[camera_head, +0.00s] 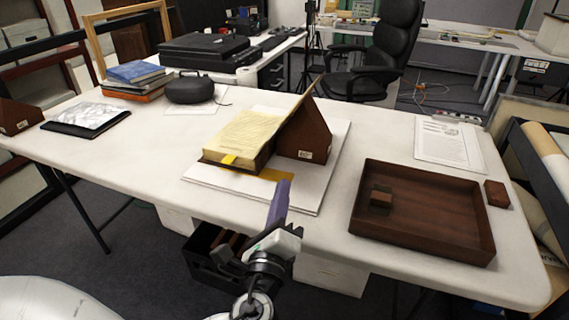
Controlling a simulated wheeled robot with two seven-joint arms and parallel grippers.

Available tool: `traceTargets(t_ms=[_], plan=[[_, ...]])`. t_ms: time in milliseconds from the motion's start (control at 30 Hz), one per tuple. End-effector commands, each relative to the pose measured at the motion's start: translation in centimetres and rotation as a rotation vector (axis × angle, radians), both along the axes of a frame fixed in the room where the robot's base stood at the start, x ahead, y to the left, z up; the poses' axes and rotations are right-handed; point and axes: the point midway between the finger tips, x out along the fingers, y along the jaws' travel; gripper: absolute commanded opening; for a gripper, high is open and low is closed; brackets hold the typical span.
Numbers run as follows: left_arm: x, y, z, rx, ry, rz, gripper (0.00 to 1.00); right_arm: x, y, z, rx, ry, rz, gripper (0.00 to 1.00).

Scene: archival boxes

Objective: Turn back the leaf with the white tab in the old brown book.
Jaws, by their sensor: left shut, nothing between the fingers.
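The old brown book (245,138) lies open on a white board in the middle of the table, its yellowed pages facing up. Its right side rises steeply against a dark brown wedge stand (306,135) with a small white label. I cannot make out a white tab. My left gripper (281,190) has purple fingers, is shut and empty, and points up in front of the board's near edge. My right gripper is out of view.
Another brown block (496,194) and a printed sheet (449,145) lie beyond. Stacked books (136,83) and a dark round object (189,90) stand back left.

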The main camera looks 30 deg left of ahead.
Motion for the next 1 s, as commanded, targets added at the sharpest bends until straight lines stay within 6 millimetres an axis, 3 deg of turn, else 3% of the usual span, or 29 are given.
traceTargets(t_ms=[167,533,733,1000], plan=[[2.1,1.0,0.7,0.009,-0.006,0.003,0.00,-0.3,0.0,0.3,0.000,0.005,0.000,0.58],[9.1,4.3,1.8,0.006,-0.006,0.003,0.00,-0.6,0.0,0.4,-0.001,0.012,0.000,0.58],[8.1,6.6,3.4,0.005,-0.002,0.001,0.00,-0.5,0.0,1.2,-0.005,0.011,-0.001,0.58],[7.9,7.3,3.8,0.002,0.000,0.001,0.00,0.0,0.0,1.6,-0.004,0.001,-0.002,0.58]])
